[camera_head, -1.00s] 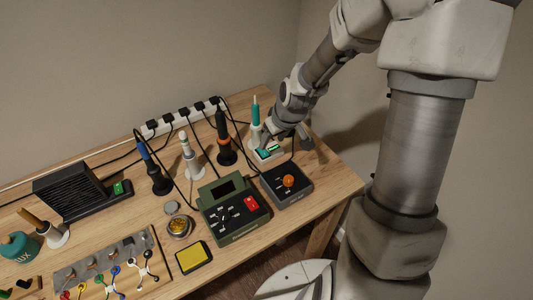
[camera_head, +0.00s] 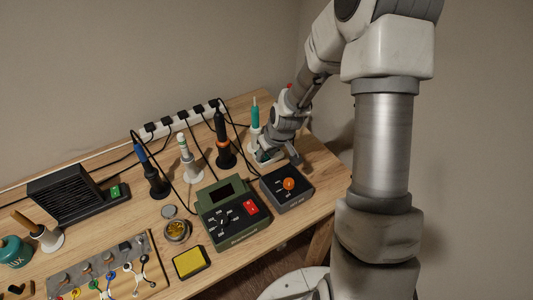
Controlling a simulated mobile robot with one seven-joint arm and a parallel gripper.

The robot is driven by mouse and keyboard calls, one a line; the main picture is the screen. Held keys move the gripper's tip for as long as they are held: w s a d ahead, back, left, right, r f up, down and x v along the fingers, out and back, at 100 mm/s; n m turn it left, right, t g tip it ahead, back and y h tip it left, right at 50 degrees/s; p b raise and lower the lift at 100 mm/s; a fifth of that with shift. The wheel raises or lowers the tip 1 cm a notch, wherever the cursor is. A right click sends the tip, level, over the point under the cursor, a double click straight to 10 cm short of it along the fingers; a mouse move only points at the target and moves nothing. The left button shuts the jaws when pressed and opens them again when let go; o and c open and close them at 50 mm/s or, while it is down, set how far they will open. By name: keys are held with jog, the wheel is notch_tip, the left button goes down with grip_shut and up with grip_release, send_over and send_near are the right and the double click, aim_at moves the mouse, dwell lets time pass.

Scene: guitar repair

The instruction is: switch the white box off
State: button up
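The white box (camera_head: 256,161) sits on the table near its far right corner, at the foot of a white stand with a teal-handled tool (camera_head: 255,113). My gripper (camera_head: 278,157) is right over the box and covers most of it, including its top. Only a small edge of the box shows. The fingers point down and left toward the box. Whether they touch it, and whether they are open or shut, I cannot tell. The state of the box's switch is hidden.
A dark box with an orange knob (camera_head: 289,184) stands just in front of the white box. A green station with a red switch (camera_head: 251,207) is left of that. Several tool stands and a white power strip (camera_head: 183,117) with cables lie behind. A black fan unit (camera_head: 70,193) is at left.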

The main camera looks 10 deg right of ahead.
grip_shut()
jog(key=shift+w+a+r+g+h+p, duration=0.2)
jog(key=shift+w+r+g+h+p, duration=0.1)
jog(key=shift+g+p, duration=0.5)
jog(key=shift+w+g+p, duration=0.15)
jog(key=shift+g+p, duration=0.4)
jog(key=shift+g, duration=0.15)
jog(key=shift+o, duration=1.8)
grip_release()
jog(key=shift+r, duration=0.1)
